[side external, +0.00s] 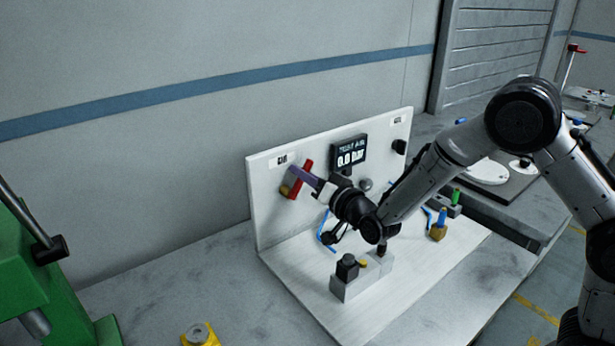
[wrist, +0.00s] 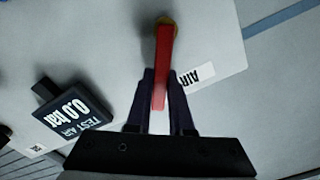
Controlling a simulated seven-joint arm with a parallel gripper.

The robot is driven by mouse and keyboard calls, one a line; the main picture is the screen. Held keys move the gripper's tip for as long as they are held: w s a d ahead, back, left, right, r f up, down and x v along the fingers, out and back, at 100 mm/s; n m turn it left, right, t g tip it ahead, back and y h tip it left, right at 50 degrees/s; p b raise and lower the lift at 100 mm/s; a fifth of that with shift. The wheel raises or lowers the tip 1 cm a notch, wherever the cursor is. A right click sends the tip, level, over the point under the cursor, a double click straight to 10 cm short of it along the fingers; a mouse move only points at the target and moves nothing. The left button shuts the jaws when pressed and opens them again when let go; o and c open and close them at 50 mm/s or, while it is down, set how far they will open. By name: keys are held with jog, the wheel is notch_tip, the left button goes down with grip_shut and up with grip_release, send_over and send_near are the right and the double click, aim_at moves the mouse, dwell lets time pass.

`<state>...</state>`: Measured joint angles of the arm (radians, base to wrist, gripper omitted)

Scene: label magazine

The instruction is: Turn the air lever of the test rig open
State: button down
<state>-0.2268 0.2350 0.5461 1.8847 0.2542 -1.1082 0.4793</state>
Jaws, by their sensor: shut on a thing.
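The air lever is a red bar (side external: 306,167) on a brass fitting (side external: 285,190) at the left of the white upright panel (side external: 375,140). It also shows in the wrist view (wrist: 163,52), running from its brass pivot at the top down between my fingers. My gripper (side external: 294,172) is at the lever, with its dark fingers on either side of the bar; it also shows in the wrist view (wrist: 160,88). It is shut on the lever's free end. The AIR label (wrist: 197,75) is beside the lever. The display (side external: 350,153) reads 0.0 bar.
A grey block with a black knob (side external: 347,267) stands on the white base below my wrist. A blue hose (side external: 323,232) hangs by the panel. A blue-and-brass part (side external: 438,226) stands to the right. A green machine (side external: 40,285) is at far left, with a yellow item (side external: 200,334) in front.

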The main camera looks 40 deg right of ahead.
aim_at(282, 168)
jog(key=a+n, duration=0.1)
jog(key=n, duration=0.1)
jog(key=a+n, duration=0.1)
jog(key=n, duration=0.1)
jog(key=shift+r, duration=0.35)
jog(key=shift+a+n, duration=0.3)
jog(key=shift+n, duration=0.4)
jog(key=shift+a+n, duration=0.3)
jog(key=shift+n, duration=0.4)
jog(key=c, duration=0.8)
grip_release()
jog(key=shift+r, duration=0.1)
jog(key=shift+s, duration=0.1)
jog(key=s, duration=1.3)
jog(key=shift+s, duration=0.35)
